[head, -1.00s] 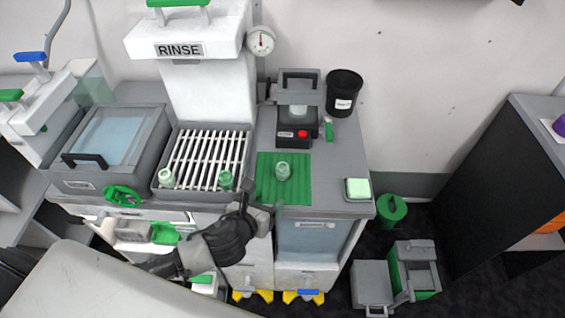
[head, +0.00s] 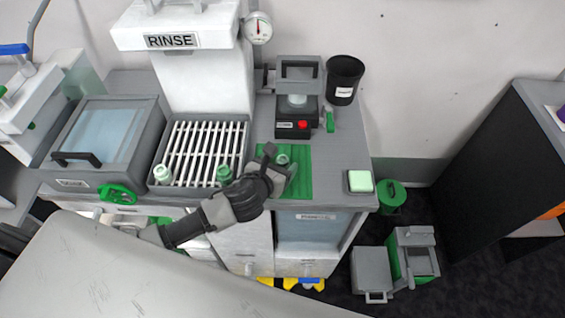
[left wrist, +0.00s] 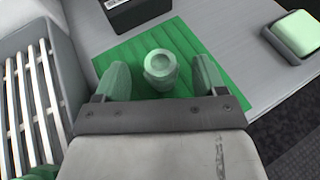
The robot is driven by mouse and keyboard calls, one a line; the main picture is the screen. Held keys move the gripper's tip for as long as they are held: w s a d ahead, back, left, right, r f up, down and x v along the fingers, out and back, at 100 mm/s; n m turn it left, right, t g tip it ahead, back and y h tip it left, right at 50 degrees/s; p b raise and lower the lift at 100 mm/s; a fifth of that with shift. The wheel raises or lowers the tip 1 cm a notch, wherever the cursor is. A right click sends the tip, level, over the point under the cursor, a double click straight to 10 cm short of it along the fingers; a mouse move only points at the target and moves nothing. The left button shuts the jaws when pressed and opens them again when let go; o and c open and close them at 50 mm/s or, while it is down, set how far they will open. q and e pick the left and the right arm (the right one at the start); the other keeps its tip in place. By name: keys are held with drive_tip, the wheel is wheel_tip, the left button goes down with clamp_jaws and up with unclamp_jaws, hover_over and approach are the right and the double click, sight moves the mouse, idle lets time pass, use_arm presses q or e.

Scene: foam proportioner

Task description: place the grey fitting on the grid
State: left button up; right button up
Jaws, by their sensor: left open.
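The grey fitting (head: 283,159), a small pale grey-green bottle-like piece, stands upright on the green mat (head: 301,185). My left gripper (head: 281,163) is at the mat and partly hides the fitting in the head view. In the left wrist view the fitting (left wrist: 160,68) stands between the two open green fingers of my left gripper (left wrist: 162,80), with a gap on each side. The grid (head: 205,150), a rack of white bars in a grey basin, is left of the mat. My right gripper is not in view.
A pale fitting (head: 162,174) and a green one (head: 224,175) stand at the grid's front corners; the grid's middle and back are clear. A black device with a red button (head: 297,122) is behind the mat. A pale green pad (head: 360,181) is to its right.

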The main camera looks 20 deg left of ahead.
sight(285, 159)
use_arm(q)
drive_tip(key=x, duration=0.3)
drive_tip(key=shift+w+d+f, duration=0.1)
drive_tip(key=shift+w+f, duration=0.05)
drive_tip(key=shift+w, duration=0.2)
drive_tip(key=c, duration=1.1)
drive_tip(key=shift+o, duration=0.2)
